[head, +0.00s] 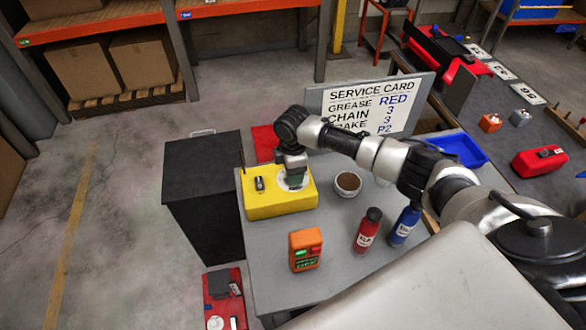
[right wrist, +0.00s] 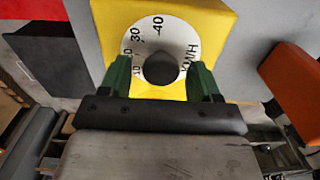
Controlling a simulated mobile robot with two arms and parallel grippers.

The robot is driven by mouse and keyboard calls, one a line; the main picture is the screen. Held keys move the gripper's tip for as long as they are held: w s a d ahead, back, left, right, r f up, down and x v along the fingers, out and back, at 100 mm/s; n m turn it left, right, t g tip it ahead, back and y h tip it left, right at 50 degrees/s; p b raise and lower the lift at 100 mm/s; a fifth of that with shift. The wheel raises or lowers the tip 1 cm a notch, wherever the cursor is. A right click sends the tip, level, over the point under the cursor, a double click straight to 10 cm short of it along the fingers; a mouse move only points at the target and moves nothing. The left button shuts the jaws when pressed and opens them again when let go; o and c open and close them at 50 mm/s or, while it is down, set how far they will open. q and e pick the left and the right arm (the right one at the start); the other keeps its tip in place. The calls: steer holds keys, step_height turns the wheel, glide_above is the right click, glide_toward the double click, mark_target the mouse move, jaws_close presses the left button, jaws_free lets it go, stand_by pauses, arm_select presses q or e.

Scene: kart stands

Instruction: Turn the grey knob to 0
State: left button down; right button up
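The yellow box (head: 280,205) stands on the grey table. In the head view the knob is hidden under my right gripper (head: 293,180), which points down at the dial. In the right wrist view the green fingers of my right gripper (right wrist: 160,82) stand open on either side of the knob, with gaps between. The knob's pointer and the 0 mark cannot be made out. My left gripper is not in view.
A small black switch (head: 259,184) sits on the box, left of the dial. A bowl (head: 348,184), a red bottle (head: 367,231), a blue bottle (head: 404,225) and an orange device (head: 305,250) stand nearby. The service card (head: 370,105) stands behind. Table front left is clear.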

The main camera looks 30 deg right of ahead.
step_height(320, 180, up, 11)
steer(key=b, duration=0.2)
stand_by(0.6)
steer(key=shift+a+f, duration=0.1)
steer(key=shift+f, duration=0.1)
